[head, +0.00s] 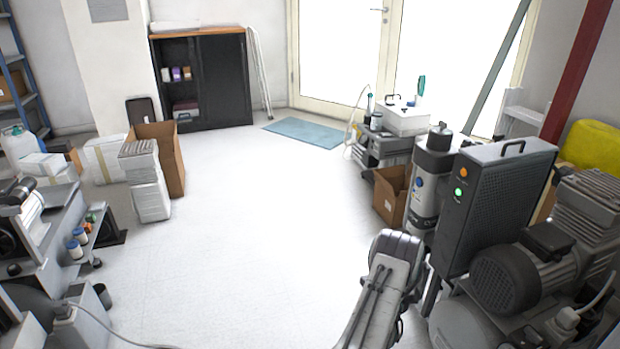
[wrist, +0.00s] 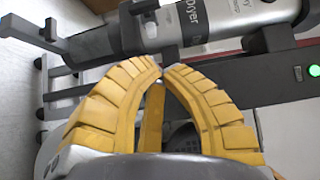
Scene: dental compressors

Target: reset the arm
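My gripper (wrist: 161,68) shows in the wrist view with its two ribbed yellow fingers. Their tips come together at the top, with nothing seen between them. In the head view my grey arm rises from the bottom edge right of centre, and its fingers cannot be made out there. In the wrist view the grey cylindrical dryer (wrist: 188,22) lies beyond the fingertips, with part of its lettering readable. In the head view that dryer (head: 428,190) stands upright beyond my arm.
A dark panel box (head: 495,195) with orange and green lights and a compressor (head: 545,260) stand close on the right. A cardboard box (head: 390,200) is beyond my arm. Machines and a shelf (head: 95,235) line the left. The white floor (head: 245,220) between is clear.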

